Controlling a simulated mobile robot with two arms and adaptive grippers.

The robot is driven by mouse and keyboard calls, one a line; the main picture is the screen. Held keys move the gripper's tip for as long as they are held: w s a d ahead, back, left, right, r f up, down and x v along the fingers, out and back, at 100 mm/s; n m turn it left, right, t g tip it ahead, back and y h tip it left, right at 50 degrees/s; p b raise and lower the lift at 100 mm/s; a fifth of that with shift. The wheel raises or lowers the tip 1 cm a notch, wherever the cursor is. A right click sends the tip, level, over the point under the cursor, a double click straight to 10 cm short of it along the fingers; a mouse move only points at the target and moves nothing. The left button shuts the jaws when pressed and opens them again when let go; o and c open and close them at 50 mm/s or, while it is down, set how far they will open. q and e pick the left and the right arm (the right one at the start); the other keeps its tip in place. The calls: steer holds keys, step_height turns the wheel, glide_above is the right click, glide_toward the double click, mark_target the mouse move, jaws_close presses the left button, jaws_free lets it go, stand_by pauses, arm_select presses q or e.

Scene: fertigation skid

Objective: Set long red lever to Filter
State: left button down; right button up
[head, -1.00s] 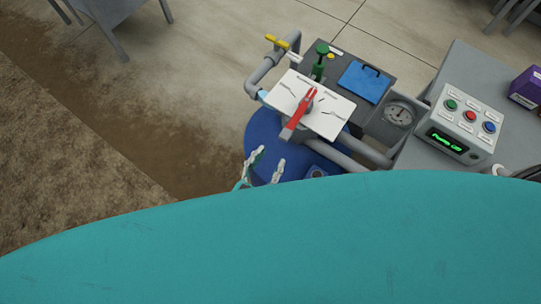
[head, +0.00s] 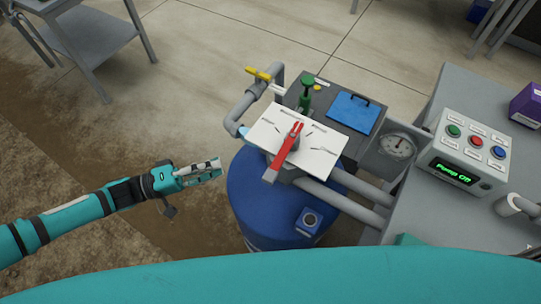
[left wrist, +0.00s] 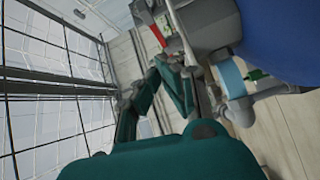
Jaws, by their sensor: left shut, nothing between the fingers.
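The long red lever (head: 285,151) lies across a white plate (head: 320,155) on the valve above a blue tank. Its wide end points to the lower left, past the plate's near edge. The plate's markings are too small to read. A red piece of it shows in the left wrist view (left wrist: 158,34). My left gripper (head: 217,168) is shut and empty, left of the lever and clear of the tank, apart from both. My right gripper is not in view.
The blue tank (head: 262,205) stands below the valve. Grey pipes, a yellow-handled valve (head: 258,74), a green knob (head: 307,84) and a gauge (head: 397,145) surround the plate. A control box (head: 468,150) reads "Pump Off". Open floor lies left of the tank.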

arm_select(q)
steer(key=w+a+n, duration=0.1)
steer(key=a+n, duration=0.1)
steer(key=p, duration=0.3)
glide_toward(285, 154)
steer(key=shift+w+d+r, duration=0.1)
steer(key=shift+w+d, duration=0.3)
steer(key=shift+d, duration=0.4)
steer(key=shift+w+d, duration=0.4)
steer(key=shift+d, duration=0.4)
